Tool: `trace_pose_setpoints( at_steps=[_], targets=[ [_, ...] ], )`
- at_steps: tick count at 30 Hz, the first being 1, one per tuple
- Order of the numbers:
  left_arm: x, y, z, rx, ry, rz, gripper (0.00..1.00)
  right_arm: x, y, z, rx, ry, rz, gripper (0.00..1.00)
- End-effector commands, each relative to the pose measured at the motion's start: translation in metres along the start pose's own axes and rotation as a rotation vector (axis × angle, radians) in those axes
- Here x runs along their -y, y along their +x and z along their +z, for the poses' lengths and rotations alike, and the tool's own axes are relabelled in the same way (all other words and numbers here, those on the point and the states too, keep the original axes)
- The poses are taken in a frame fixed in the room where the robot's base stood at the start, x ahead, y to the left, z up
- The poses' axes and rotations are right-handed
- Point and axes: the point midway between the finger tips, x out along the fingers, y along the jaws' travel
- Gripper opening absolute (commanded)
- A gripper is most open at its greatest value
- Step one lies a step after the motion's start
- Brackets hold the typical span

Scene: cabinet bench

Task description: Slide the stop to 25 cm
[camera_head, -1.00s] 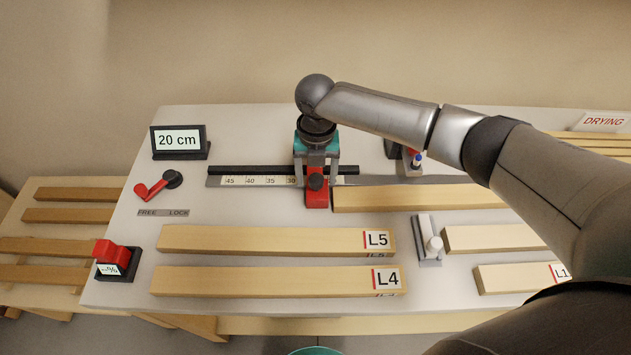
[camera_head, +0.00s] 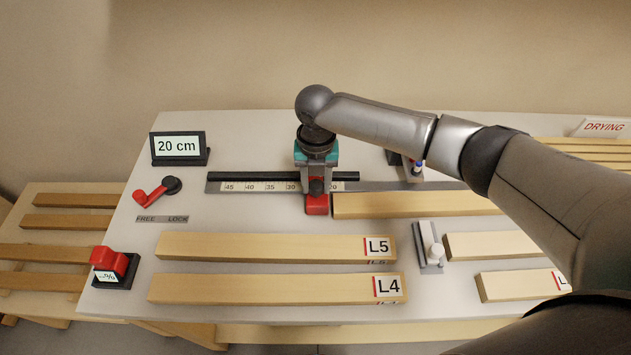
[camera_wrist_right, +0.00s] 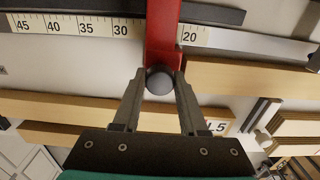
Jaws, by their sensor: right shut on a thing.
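The stop (camera_head: 317,206) is a red block with a dark round knob, on the ruled rail (camera_head: 258,186) in the head view. It covers the scale between 30 and 20. The display (camera_head: 178,147) reads 20 cm. My right gripper (camera_head: 316,184) is over the stop, pointing down, shut on its knob. In the right wrist view the two fingers (camera_wrist_right: 160,78) flank the grey knob (camera_wrist_right: 159,83) on the red stop (camera_wrist_right: 162,35). The red lock lever (camera_head: 150,194) points left, toward FREE. My left gripper is not in view.
A wooden bar (camera_head: 410,204) lies just right of the stop, its end at or near the red block. Bars L5 (camera_head: 260,247) and L4 (camera_head: 260,289) lie in front. A red switch (camera_head: 110,262) stands at front left. The rail left of the stop is clear.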

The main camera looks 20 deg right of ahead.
Motion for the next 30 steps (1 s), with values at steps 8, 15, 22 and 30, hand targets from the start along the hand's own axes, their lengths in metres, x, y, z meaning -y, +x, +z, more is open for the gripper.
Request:
trace_pose_setpoints(
  at_steps=[8,15,22,30],
  targets=[
    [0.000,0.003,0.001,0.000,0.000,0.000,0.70,-0.014,0.001,0.000,0.000,-0.002,0.003,0.11],
    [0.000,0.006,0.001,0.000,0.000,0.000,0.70,-0.029,0.000,0.000,0.000,-0.002,0.002,0.11],
    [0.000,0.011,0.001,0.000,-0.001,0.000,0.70,-0.042,0.001,0.000,0.000,-0.002,0.002,0.11],
    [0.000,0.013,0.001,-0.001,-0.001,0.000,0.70,-0.050,0.000,0.000,0.001,-0.001,0.001,0.11]
  ],
)
